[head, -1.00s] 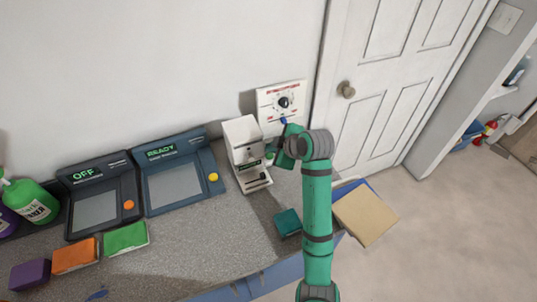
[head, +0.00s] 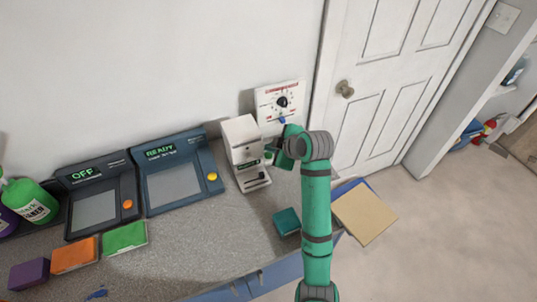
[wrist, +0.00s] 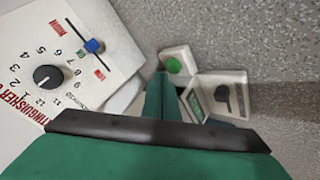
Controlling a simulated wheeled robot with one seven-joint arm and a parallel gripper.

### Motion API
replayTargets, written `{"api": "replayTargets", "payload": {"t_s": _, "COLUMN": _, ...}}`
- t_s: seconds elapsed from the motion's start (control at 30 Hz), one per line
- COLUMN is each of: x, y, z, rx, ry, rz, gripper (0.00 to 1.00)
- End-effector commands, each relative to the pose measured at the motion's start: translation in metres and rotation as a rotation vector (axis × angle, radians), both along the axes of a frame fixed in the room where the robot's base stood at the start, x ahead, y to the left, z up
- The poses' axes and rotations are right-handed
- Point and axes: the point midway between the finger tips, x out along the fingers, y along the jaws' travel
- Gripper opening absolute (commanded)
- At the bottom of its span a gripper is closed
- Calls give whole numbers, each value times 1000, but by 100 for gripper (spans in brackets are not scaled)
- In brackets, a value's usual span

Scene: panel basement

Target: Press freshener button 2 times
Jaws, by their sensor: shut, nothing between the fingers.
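A white upright device (head: 243,142) stands on the counter against the wall; I take it to be the freshener. In the wrist view it has a small display (wrist: 194,100) and a round green button (wrist: 173,65) on a pale part. A bit of green also shows at its right side in the head view, partly behind my gripper. My gripper (head: 283,148) is shut and empty, just right of the device. In the wrist view its green fingertips (wrist: 164,78) lie close to the button. I cannot tell whether they touch it.
A white wall panel with a black dial (head: 282,101) and blue switch is close behind my gripper. A teal block (head: 287,221) lies in front. Orange, green and purple blocks lie at the counter's front left. A door (head: 378,85) is right.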

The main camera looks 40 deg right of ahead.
Motion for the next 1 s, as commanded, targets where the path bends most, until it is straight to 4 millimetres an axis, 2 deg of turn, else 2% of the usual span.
{"api": "replayTargets", "payload": {"t_s": 0.63, "x": -5, "y": -8, "z": -7, "rx": 0, "ry": 1, "rz": -15, "gripper": 0}}
{"api": "replayTargets", "payload": {"t_s": 1.0, "x": 0, "y": 0, "z": -11, "rx": 1, "ry": 0, "rz": -1, "gripper": 0}}
